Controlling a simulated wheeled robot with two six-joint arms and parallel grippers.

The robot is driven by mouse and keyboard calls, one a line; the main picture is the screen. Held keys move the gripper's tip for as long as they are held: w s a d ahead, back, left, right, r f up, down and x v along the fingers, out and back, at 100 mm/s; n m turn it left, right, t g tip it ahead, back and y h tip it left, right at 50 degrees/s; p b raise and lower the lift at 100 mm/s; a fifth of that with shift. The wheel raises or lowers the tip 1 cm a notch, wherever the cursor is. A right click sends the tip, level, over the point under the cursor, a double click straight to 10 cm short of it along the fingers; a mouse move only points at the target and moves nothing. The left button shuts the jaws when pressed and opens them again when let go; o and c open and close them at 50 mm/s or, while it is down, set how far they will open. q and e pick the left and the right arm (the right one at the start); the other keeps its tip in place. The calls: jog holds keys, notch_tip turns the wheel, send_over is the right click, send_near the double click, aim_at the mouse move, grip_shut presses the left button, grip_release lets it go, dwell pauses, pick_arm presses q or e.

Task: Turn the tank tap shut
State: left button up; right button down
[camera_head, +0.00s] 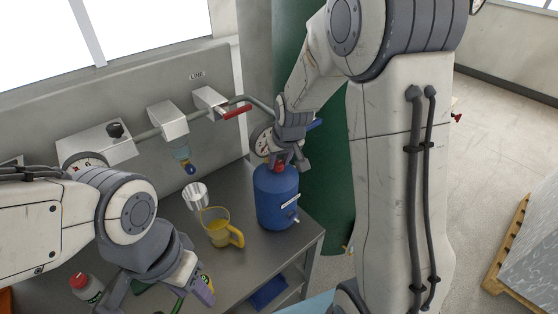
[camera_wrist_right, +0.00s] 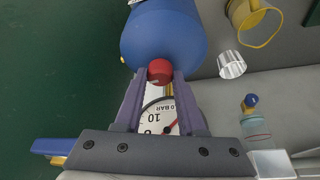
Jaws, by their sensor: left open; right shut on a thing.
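A blue tank (camera_head: 277,200) with a red cap (camera_head: 279,167) stands on the grey bench, with a small tap (camera_head: 294,218) low on its right side. My right gripper (camera_head: 286,162) is above the tank; in the right wrist view its fingers (camera_wrist_right: 158,80) are shut on the red cap (camera_wrist_right: 160,70) on top of the blue tank (camera_wrist_right: 163,35). A blue lever (camera_head: 315,124) shows beside my right wrist and also in the right wrist view (camera_wrist_right: 55,146); I cannot tell what it belongs to. My left gripper (camera_head: 160,295) is open, low over the bench's front left.
A yellow jug (camera_head: 220,232) and a clear cup (camera_head: 195,195) stand left of the tank. A red lever (camera_head: 237,111) is on the wall pipe. A dial gauge (camera_wrist_right: 160,118) shows between my right fingers. A red-capped bottle (camera_head: 86,287) stands near my left gripper.

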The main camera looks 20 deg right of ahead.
jog(key=n+b, duration=0.2)
jog(key=b, duration=0.1)
jog(key=n+y+b, duration=0.1)
jog(key=n+b, duration=0.1)
jog(key=b, duration=0.1)
jog(key=shift+d+f+y+b, duration=0.15)
jog(key=shift+f+y+b, duration=0.15)
jog(key=shift+b, duration=0.1)
jog(key=shift+r+n+g+y+b, duration=0.25)
jog(key=shift+n+g+y+b, duration=0.15)
jog(key=shift+n+b, duration=0.8)
jog(key=c, duration=0.5)
grip_release()
